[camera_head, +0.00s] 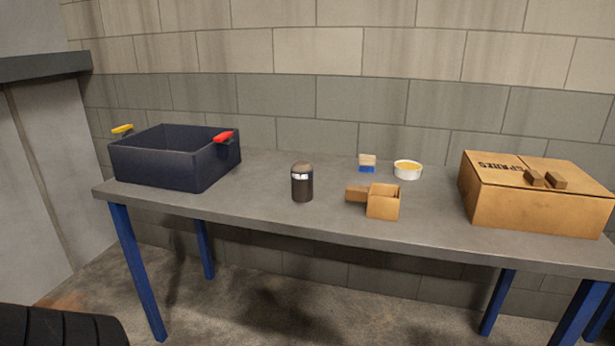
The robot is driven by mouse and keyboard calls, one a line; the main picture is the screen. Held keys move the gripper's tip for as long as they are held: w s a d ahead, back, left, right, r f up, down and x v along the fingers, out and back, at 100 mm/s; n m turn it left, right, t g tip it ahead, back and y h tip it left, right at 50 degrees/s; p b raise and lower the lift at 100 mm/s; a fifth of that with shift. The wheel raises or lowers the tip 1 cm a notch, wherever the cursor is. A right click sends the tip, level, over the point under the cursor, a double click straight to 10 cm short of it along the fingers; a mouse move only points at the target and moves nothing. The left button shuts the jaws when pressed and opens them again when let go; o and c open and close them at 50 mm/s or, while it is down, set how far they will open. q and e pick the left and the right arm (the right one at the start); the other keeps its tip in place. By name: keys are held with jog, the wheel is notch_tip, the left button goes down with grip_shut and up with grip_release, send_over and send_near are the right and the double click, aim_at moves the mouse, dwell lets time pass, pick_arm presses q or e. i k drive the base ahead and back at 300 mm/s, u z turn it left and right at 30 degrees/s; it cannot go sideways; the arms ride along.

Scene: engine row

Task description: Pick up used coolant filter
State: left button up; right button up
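A dark cylindrical filter (302,186) with a brownish rounded top and a pale band stands upright near the front middle of the grey table (270,218). I take it as the used coolant filter. Nothing touches it. Neither of my grippers shows in the head view.
A dark blue crate (155,167) with yellow and red handles stands at the left. A large cardboard box (520,203) with brown blocks on top stands far right.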

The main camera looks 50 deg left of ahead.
aim_at(302, 172)
jog(key=z, duration=0.05)
jog(key=i, duration=0.1)
jog(key=u, duration=3.1)
jog(key=i, duration=2.65)
jog(key=z, duration=3)
